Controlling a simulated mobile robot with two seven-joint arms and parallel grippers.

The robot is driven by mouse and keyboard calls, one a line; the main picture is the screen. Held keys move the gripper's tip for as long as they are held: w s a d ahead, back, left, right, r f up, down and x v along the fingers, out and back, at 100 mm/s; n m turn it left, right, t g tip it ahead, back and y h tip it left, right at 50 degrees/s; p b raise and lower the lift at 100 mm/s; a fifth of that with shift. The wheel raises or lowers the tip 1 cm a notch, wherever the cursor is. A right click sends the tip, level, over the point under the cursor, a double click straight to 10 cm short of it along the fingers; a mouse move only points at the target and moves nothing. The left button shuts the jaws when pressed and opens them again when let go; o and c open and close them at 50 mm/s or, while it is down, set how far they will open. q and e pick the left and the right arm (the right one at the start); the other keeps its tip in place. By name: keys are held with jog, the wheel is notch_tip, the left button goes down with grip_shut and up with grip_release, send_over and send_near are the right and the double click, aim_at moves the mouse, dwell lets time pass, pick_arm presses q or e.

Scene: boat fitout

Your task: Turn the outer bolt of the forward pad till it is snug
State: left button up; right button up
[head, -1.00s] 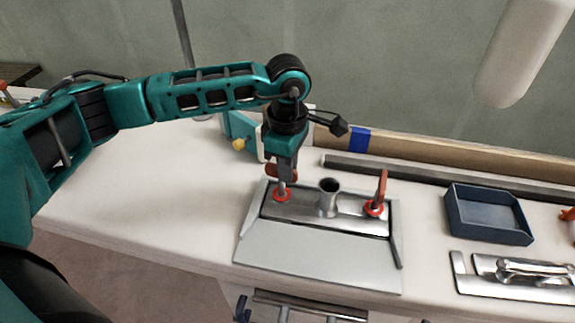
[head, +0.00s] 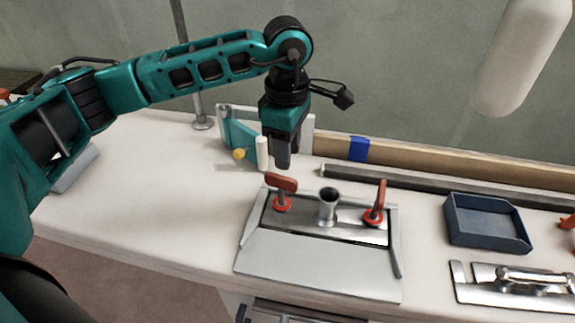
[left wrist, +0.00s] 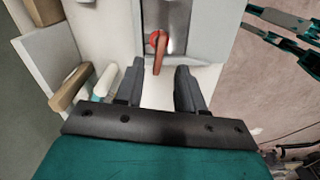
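A metal pad (head: 350,227) with an upright tube (head: 328,207) in its middle lies on a grey plate (head: 318,264). A red-handled bolt (head: 281,189) stands near its left end, and another red-handled bolt (head: 378,202) near its right end. Each has a red ring at its foot. I cannot tell which is the outer one. My left gripper (head: 283,162) is raised above and behind the left bolt, apart from it. In the left wrist view the gripper (left wrist: 157,78) is open and empty, with a red handle (left wrist: 160,54) ahead of the fingers. My right gripper is not in view.
A blue tray (head: 487,219) and a metal plate with a cleat (head: 530,271) are at the right. A teal and white bracket (head: 238,134) stands behind the gripper. A rail (head: 430,179) runs along the back. The left part of the counter is clear.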

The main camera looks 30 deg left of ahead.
pick_arm(q)
notch_tip(320, 180, up, 6)
jog(key=shift+f, duration=0.2)
dwell(0.5)
